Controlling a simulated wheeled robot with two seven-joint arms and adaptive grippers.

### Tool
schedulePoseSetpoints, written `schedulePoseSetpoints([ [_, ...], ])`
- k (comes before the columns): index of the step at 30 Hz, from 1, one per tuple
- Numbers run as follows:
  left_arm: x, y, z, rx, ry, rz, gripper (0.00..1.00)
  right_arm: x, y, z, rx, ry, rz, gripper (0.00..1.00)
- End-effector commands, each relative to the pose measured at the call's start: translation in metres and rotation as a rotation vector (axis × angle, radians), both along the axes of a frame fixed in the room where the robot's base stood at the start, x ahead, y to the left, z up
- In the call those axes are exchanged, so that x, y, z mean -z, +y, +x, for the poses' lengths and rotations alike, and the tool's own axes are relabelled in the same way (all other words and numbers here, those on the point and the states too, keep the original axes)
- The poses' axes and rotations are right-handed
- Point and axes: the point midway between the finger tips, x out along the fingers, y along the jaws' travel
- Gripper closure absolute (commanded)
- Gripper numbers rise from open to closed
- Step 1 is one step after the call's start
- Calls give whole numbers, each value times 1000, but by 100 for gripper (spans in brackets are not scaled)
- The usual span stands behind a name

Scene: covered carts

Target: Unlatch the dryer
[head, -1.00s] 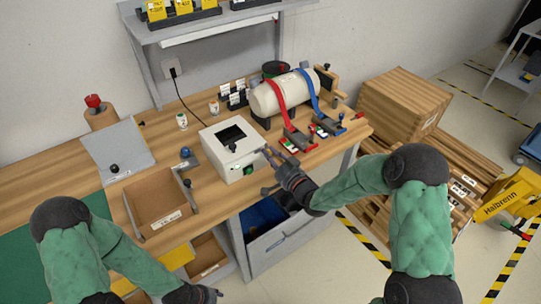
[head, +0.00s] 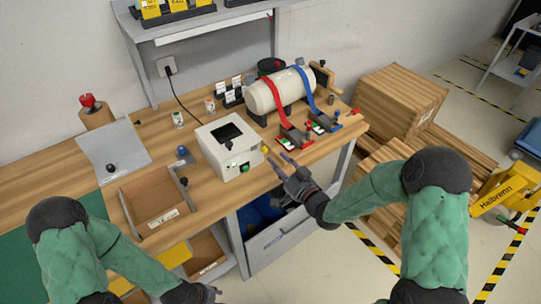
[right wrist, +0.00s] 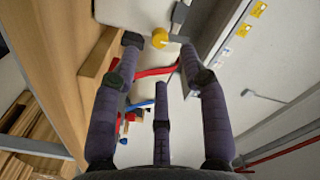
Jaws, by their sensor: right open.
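The dryer (head: 216,156) looks to be the white box with a dark window on top and a green button on its front, standing on the wooden bench. A yellow knob (head: 265,149) sits at its right side. The knob also shows in the right wrist view (right wrist: 159,38), beside a grey bar (right wrist: 181,42) near the white box. My right gripper (head: 279,162) is open and empty, just right of the dryer, its fingers pointing towards the knob without visibly touching it. My left gripper (head: 216,292) is low at the bottom edge, mostly out of sight.
A white cylinder (head: 262,98) with red and blue straps stands behind and right of the dryer. Red and blue clamps (head: 294,136) lie near the right bench edge. A brown open tray (head: 165,222) is left of the dryer. Wooden crates (head: 390,105) stand right of the bench.

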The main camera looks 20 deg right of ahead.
Motion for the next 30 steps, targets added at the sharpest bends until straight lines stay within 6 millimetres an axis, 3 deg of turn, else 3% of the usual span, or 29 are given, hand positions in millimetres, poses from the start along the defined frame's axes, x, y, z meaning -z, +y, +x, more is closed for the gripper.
schedulePoseSetpoints([
  [6, 0, 0, 0, 0, 0, 0, 60, 0, -15, -36, 4, 0, -1, 56],
  [12, 0, 0, 0, 0, 0, 0, 60, 0, -19, -51, 1, -1, -1, 56],
  [30, 0, 0, 0, 0, 0, 0, 60, 1, -19, -53, 0, 2, -2, 56],
])
